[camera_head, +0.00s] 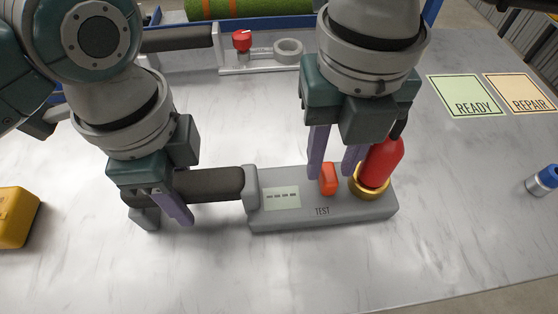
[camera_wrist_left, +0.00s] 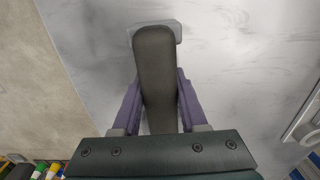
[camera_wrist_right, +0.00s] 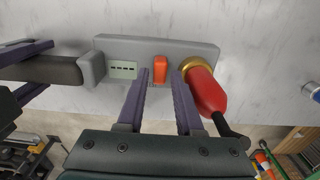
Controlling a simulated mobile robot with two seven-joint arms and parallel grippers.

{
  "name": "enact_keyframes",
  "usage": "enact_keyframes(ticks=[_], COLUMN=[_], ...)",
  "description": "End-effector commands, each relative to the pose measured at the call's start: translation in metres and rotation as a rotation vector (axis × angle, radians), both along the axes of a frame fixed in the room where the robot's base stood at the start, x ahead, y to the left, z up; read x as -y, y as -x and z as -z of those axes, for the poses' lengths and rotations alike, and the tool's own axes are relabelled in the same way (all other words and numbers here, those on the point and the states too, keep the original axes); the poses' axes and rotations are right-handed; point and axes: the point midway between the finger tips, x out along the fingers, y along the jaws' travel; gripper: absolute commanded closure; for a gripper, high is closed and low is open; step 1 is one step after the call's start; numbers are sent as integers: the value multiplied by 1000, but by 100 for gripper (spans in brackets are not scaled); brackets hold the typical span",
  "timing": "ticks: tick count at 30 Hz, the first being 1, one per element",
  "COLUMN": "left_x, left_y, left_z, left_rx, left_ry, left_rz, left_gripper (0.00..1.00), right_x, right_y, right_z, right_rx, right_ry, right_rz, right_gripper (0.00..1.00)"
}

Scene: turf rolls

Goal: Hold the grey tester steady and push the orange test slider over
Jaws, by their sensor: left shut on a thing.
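The grey tester (camera_head: 345,212) lies on the table, with a dark handle (camera_head: 218,184) out to its left, a small display (camera_head: 282,198) and the word TEST. The orange test slider (camera_head: 328,180) stands up from its top; it also shows in the right wrist view (camera_wrist_right: 160,70). My left gripper (camera_head: 165,212) is shut on the handle, with its fingers on both sides of it in the left wrist view (camera_wrist_left: 158,85). My right gripper (camera_head: 335,165) is open and empty above the tester; its fingertips appear on either side of the slider. I cannot tell whether they touch it.
A red cylinder (camera_head: 384,160) with a black end stands in a brass ring (camera_head: 370,188) at the tester's right end, close to my right gripper. A fixture with a red knob (camera_head: 242,40) is behind. READY (camera_head: 467,95) and REPAIR (camera_head: 520,92) cards lie right.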

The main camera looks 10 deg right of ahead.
Motion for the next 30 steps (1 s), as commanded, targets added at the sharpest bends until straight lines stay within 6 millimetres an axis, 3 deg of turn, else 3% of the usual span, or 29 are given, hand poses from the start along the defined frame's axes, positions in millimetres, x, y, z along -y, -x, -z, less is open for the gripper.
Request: enact_keyframes(ticks=[6, 16, 25, 30], left_x=[0, 0, 0, 0], left_y=[0, 0, 0, 0], left_z=[0, 0, 0, 0], left_rx=[1, 1, 1, 1], left_ry=[0, 0, 0, 0], left_rz=[0, 0, 0, 0], left_gripper=[100, 100, 100, 100], right_x=[0, 0, 0, 0], right_y=[0, 0, 0, 0], right_z=[16, 18, 18, 18], right_rx=[-1, 0, 0, 0], right_ry=[0, 0, 0, 0], right_rz=[0, 0, 0, 0], right_gripper=[65, 65, 99, 100])
